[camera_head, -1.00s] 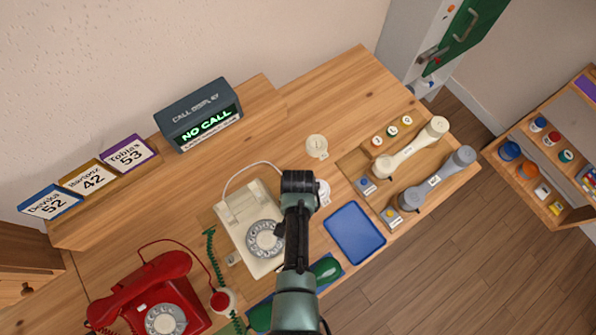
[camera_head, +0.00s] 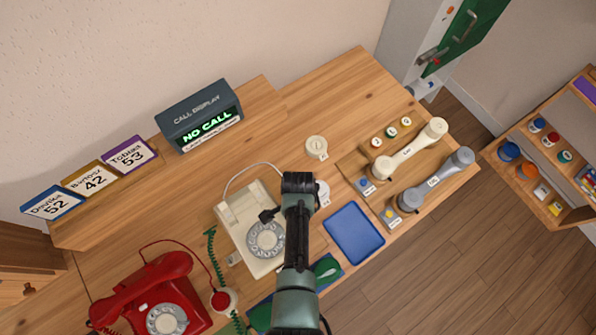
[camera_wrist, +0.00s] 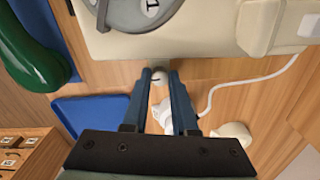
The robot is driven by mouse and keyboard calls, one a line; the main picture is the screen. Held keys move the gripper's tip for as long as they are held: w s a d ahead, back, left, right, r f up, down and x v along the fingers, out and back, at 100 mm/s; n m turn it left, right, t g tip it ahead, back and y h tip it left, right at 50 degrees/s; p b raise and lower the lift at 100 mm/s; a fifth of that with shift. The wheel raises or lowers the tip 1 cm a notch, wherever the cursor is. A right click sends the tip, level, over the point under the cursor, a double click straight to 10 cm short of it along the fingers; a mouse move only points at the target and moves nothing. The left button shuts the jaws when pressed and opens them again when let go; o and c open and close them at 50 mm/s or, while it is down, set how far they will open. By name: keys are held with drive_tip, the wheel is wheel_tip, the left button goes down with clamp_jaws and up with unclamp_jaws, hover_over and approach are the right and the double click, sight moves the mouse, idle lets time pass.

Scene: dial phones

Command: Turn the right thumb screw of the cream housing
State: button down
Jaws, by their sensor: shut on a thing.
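The cream housing (camera_head: 238,217) with a grey dial stands mid-table in the head view, left of my arm. Its underside edge crosses the top of the wrist view (camera_wrist: 125,45). A small pale thumb screw (camera_wrist: 159,79) shows at that edge in the wrist view, between my fingertips. My gripper (camera_wrist: 160,74) is shut on this screw, one dark blue finger on each side. The screw's turn angle cannot be read. In the head view my arm hides the housing's right side and the screw.
A blue tray (camera_head: 354,233) lies right of my arm, with cream (camera_head: 408,151) and grey (camera_head: 436,181) handsets beyond it. A red phone (camera_head: 150,290) stands left. A white cord (camera_wrist: 215,90) runs close to my fingers. A green handset (camera_wrist: 32,50) lies beside the housing.

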idle(0.3)
drive_tip(key=c, duration=0.7)
unclamp_jaws()
drive_tip(key=shift+r, duration=0.1)
wheel_tip(320, 180, up, 13)
drive_tip(key=shift+f, duration=0.1)
idle(0.3)
